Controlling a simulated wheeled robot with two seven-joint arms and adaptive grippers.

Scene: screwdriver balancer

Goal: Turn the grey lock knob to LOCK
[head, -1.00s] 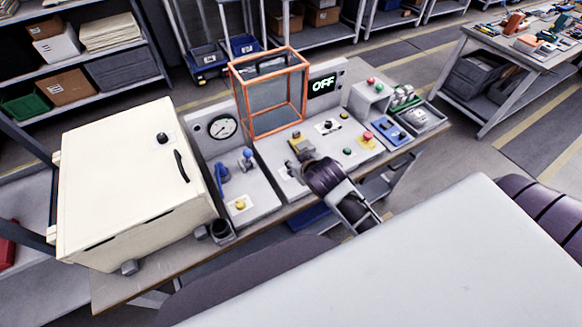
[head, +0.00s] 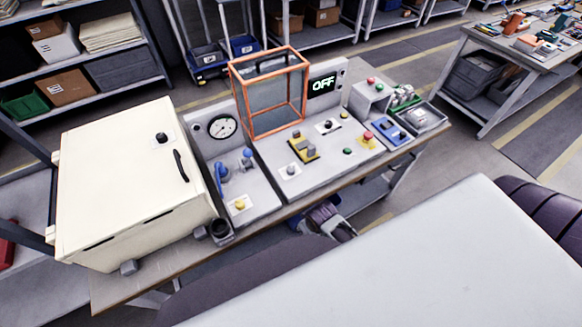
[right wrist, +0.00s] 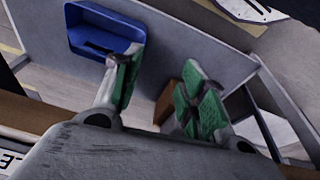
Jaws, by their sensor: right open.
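A small grey knob (head: 291,170) sits on a white plate at the front left of the middle control panel (head: 325,165). Its label is too small to read, so I cannot tell its setting. A grey block (head: 311,151) on a yellow plate stands behind it, and a dark knob on another white plate (head: 327,126) is farther back. My right gripper (right wrist: 165,92) is open and empty in the right wrist view, with green finger pads apart. My left gripper is not in view.
A cream cabinet (head: 120,190) fills the bench's left. A red button (head: 368,139) is at right. A blue bin (right wrist: 105,32) is near my right gripper.

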